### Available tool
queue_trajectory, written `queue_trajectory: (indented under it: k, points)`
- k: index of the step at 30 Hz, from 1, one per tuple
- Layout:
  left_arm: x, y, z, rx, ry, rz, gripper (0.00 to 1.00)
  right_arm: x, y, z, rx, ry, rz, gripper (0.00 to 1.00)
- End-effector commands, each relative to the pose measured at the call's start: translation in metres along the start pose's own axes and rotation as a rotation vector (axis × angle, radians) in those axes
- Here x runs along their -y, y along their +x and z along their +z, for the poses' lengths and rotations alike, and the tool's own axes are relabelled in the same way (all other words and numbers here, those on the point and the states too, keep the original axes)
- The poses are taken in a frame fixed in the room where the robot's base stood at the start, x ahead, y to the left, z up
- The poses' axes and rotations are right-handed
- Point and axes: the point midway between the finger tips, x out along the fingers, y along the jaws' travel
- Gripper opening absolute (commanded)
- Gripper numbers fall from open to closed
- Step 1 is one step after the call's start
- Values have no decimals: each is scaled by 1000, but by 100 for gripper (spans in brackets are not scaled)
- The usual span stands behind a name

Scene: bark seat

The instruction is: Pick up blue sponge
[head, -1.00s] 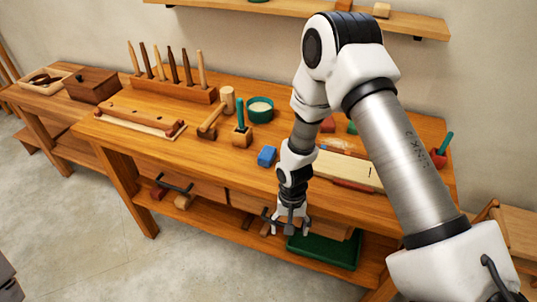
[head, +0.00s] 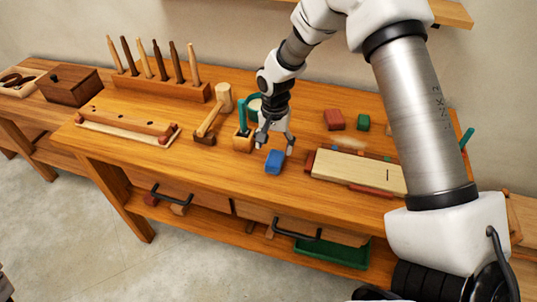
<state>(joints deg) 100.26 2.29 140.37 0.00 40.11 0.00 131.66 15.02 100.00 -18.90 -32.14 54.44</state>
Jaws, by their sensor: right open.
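The blue sponge (head: 275,162) is a small blue block lying on the wooden workbench (head: 225,172), near its front edge. My right gripper (head: 275,148) points down just above and behind the sponge, with its fingers spread. One finger is at the sponge's left and the other at its upper right. I cannot tell whether either finger touches it. My left gripper is not in view.
A wooden block with a green-handled tool (head: 242,140) stands close left of the gripper. A mallet (head: 210,122) lies further left. A pale board (head: 355,172) lies right of the sponge. Red (head: 334,120) and green (head: 363,122) blocks sit behind it.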

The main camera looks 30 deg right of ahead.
Motion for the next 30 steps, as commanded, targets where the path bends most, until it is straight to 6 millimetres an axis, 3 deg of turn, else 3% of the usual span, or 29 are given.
queue_trajectory:
  k: [9, 17, 21, 22, 30]
  points:
    - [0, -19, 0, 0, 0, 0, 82, 0, 50, 1, 1, -1, 2, 76]
    - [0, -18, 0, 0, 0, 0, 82, 0, 57, 0, -1, -2, -1, 76]
    - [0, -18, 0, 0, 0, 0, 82, 0, 57, 0, -1, -2, -1, 26]
    - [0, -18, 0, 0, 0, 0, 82, 0, 57, 0, -1, -2, -1, 22]
    - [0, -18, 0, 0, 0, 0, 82, 0, 58, 1, -1, -2, -1, 22]
